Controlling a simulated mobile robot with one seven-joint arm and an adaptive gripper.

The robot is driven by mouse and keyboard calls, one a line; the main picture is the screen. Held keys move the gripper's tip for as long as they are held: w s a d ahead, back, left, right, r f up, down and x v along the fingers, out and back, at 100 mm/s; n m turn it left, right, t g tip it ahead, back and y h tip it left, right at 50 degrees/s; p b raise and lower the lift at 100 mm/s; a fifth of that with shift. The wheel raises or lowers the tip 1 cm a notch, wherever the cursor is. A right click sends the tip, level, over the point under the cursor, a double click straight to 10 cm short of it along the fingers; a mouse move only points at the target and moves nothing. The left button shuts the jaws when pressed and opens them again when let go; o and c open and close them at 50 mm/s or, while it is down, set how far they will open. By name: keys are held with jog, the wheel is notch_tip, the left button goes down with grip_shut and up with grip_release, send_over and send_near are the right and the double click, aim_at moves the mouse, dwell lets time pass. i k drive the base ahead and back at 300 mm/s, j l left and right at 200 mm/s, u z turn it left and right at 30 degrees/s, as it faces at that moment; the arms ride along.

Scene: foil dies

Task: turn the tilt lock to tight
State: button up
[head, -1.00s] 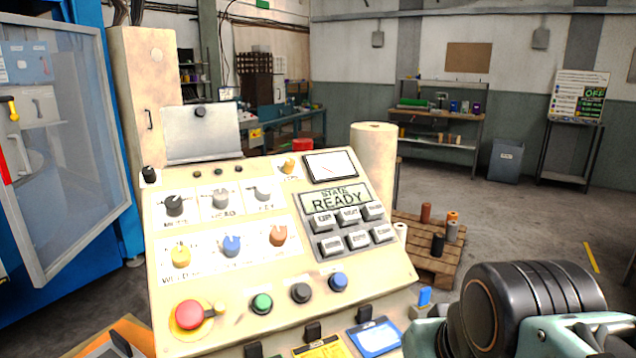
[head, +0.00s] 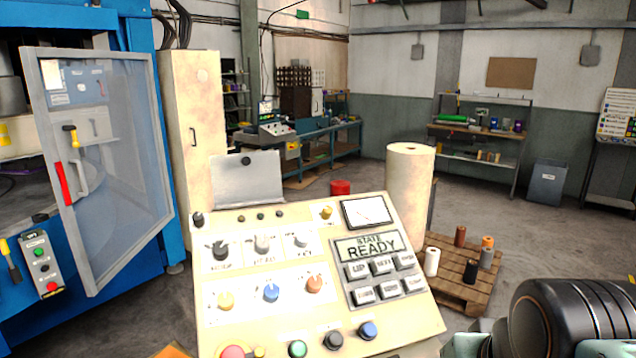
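No part is readably labelled as the tilt lock. A small black knob (head: 198,219) sits at the upper left corner of the cream control console (head: 325,290), and another dark knob (head: 245,160) is on the grey plate (head: 247,181) standing behind the console. I cannot tell whether either one is the tilt lock, or its setting. Part of my arm shows at the lower right, beside the console. My gripper and its fingertips are not visible.
A blue machine with a framed clear door (head: 110,150) stands at left, with a button box (head: 41,267) below. A cream cabinet (head: 195,130) and a large pale roll (head: 408,190) stand behind the console. A pallet (head: 462,285) with several small rolls is at right.

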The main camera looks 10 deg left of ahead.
aim_at(197, 217)
jog(key=u, duration=1.25)
